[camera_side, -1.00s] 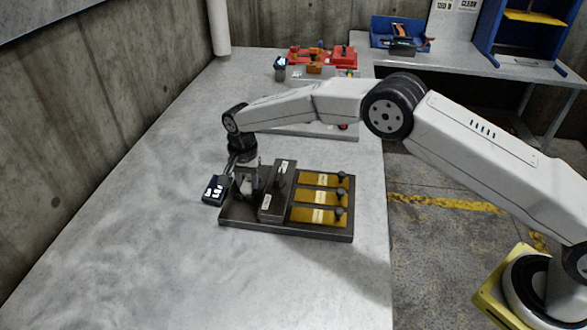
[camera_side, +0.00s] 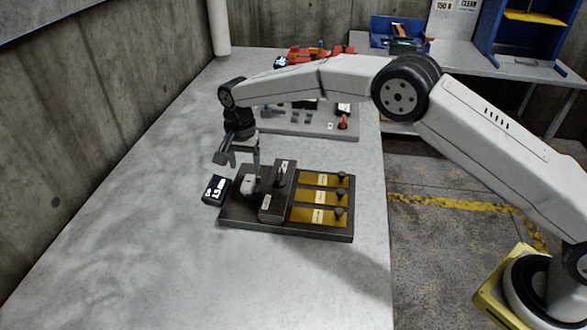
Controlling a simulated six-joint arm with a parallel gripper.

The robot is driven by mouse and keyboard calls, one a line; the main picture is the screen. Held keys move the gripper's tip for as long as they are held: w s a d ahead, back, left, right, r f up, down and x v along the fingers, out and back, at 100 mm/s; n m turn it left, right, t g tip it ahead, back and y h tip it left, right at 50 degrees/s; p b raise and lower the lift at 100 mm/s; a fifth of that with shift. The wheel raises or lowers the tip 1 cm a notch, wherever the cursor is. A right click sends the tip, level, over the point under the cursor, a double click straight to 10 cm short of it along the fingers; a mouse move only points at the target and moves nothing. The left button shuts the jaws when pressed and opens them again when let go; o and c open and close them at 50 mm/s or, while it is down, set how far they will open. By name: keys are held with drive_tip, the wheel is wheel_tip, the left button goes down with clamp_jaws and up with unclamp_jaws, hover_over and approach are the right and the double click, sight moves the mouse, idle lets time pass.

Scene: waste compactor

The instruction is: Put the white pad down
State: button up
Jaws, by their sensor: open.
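The white pad (camera_side: 248,184) is a small pale block. It sits at the left end of a dark fixture (camera_side: 234,213) on the bench, beside an upright dark block (camera_side: 271,205). My gripper (camera_side: 240,160) is above the pad with its fingers spread apart. It is open and nothing shows between the fingers. One finger hangs close to the pad's right side in the picture; I cannot tell whether it touches.
A small black display (camera_side: 216,190) stands left of the fixture. Brass plates with dark knobs (camera_side: 320,197) fill its right side. Behind is a grey board (camera_side: 308,127) with small parts and a red piece. The bench's left and front are clear.

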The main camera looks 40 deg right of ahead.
sight(248, 182)
wheel_tip(248, 182, up, 6)
drive_tip(key=shift+r, duration=0.25)
idle(0.6)
drive_tip(key=s+d+r+n+t, duration=0.1)
drive_tip(key=s+d+n, duration=0.4)
drive_tip(key=s+d, duration=0.75)
drive_tip(key=s+d+f+n, duration=0.1)
drive_tip(key=s+d+n, duration=0.1)
drive_tip(key=s, duration=0.7)
drive_tip(key=s+d+f+n+t, duration=0.1)
drive_tip(key=s+d+f+n, duration=0.1)
drive_tip(key=s+d, duration=0.3)
drive_tip(key=s, duration=0.4)
drive_tip(key=shift+s+t, duration=0.25)
drive_tip(key=shift+t, duration=0.05)
drive_tip(key=shift+d, duration=0.1)
drive_tip(key=shift+c, duration=0.2)
